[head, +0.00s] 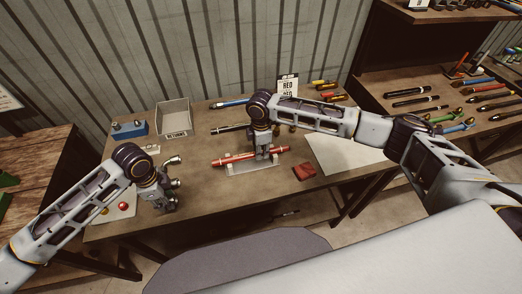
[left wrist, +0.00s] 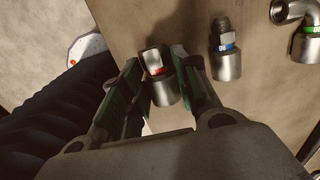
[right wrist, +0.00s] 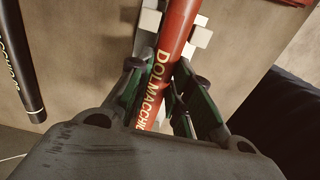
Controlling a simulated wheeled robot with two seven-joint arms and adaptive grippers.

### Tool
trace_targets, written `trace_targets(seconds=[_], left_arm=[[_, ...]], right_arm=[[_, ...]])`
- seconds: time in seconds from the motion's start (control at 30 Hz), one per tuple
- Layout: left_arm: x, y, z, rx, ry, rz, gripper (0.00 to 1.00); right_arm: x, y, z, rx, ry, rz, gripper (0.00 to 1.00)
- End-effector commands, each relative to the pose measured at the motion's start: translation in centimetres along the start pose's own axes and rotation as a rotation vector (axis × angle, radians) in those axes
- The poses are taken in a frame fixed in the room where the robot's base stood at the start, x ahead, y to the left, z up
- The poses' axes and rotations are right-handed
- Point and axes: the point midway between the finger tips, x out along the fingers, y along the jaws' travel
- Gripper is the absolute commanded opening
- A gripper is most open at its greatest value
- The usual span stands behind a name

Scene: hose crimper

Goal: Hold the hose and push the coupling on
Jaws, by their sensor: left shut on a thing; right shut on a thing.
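The red hose (head: 225,160) lies in a pale cradle (head: 262,169) near the front middle of the table. My right gripper (head: 262,153) is shut on the hose, which runs between its fingers in the right wrist view (right wrist: 175,45). White supports (right wrist: 200,37) stand beside it there. My left gripper (head: 165,203) is at the table's front left, away from the hose. In the left wrist view its fingers are shut on a metal coupling with a red band (left wrist: 162,92). In the head view that coupling is largely hidden by the gripper.
Other couplings, one with a blue band (left wrist: 225,62) and a bent one with a green band (left wrist: 307,45), stand near my left gripper. A returns bin (head: 174,118) and blue box (head: 129,130) are behind. A red cloth (head: 304,171) and white sheet (head: 345,153) lie right.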

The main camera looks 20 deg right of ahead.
Motion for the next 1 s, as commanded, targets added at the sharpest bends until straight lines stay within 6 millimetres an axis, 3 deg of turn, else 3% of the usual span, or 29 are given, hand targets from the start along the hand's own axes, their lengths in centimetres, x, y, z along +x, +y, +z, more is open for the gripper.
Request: trace_targets(seconds=[0.7, 1.0], left_arm=[[-4.3, 0.0, 0.0, 0.001, -0.001, -0.001, 0.04], [-4.7, 0.0, 0.0, 0.000, -0.001, 0.000, 0.04]], right_arm=[[0.0, 0.0, 0.0, 0.000, 0.000, 0.001, 0.00], [0.0, 0.0, 0.0, 0.000, 0.000, 0.001, 0.00]])
